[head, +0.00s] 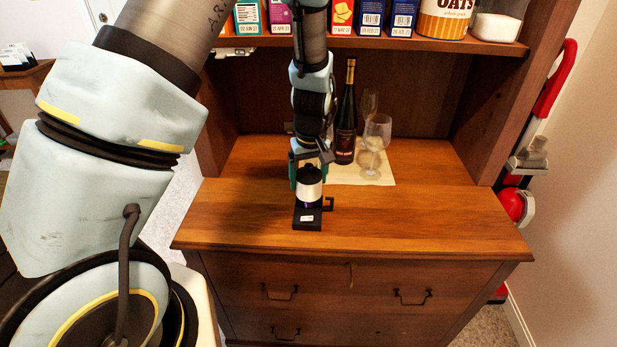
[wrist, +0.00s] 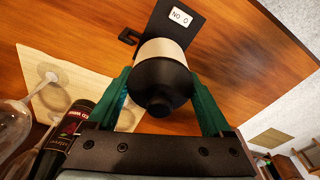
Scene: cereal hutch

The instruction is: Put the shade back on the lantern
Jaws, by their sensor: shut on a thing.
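The lantern shade, a pale cylinder with a black stepped top (head: 309,189), stands upright between the fingers of my gripper (head: 308,178). My gripper's green fingers are shut on its sides; it also shows from above in the wrist view (wrist: 162,82). Directly below it is a black flat plate (head: 307,224) with a small white label and a side hook, on the wooden counter. A dark purplish band shows between the pale part and the plate. I cannot tell whether the shade rests on this part or hangs just above it.
A wine bottle (head: 346,118) and clear glasses (head: 376,136) stand on a pale mat (head: 345,175) behind and right. A shelf of boxes and jars (head: 445,22) overhangs the back. The counter's right side (head: 440,215) is clear. Its front edge lies near the plate.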

